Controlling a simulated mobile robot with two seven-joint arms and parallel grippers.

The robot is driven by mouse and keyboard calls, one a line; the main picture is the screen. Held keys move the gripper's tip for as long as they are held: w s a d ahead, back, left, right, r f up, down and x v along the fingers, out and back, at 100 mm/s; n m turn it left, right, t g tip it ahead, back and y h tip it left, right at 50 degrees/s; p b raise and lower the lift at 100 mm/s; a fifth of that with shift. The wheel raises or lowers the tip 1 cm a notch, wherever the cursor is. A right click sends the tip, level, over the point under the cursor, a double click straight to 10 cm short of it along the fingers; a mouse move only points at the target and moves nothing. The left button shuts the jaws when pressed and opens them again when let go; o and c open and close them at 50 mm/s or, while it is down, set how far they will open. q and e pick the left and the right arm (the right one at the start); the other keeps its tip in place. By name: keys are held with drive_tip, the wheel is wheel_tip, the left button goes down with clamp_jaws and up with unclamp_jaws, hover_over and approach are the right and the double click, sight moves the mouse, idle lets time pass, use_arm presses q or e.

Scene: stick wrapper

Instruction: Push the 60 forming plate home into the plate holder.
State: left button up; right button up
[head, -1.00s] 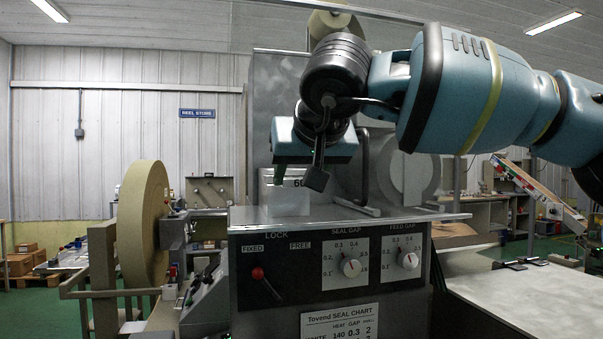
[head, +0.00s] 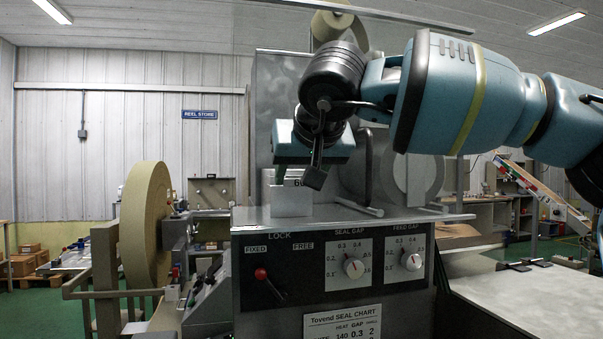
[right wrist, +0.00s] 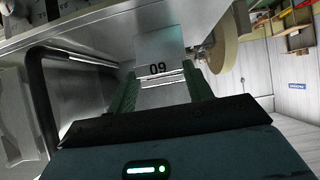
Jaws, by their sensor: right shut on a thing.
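The 60 forming plate (head: 291,204) is a pale metal piece low over the machine's top deck, with its number partly covered in the head view. My right gripper (head: 283,176) reaches down to it from above. In the right wrist view the plate (right wrist: 160,48) shows its number upside down, between the far ends of the two green fingers of the right gripper (right wrist: 160,84). The fingers are shut on it. I cannot make out the plate holder, or how deep the plate sits in it. My left gripper is not in view.
The machine's steel deck (head: 420,216) has a control panel below it, with a red lock lever (head: 262,274) and two gap dials. A dark upright handle (head: 367,165) stands right of the gripper. A large tan reel (head: 148,225) is at the left.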

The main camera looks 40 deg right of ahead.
drive_tip(key=shift+w, duration=0.1)
drive_tip(key=o, duration=1.2)
drive_tip(key=v, duration=0.7)
drive_tip(key=shift+s+a+r, duration=0.1)
drive_tip(key=shift+s+r, duration=0.15)
drive_tip(key=shift+s, duration=0.05)
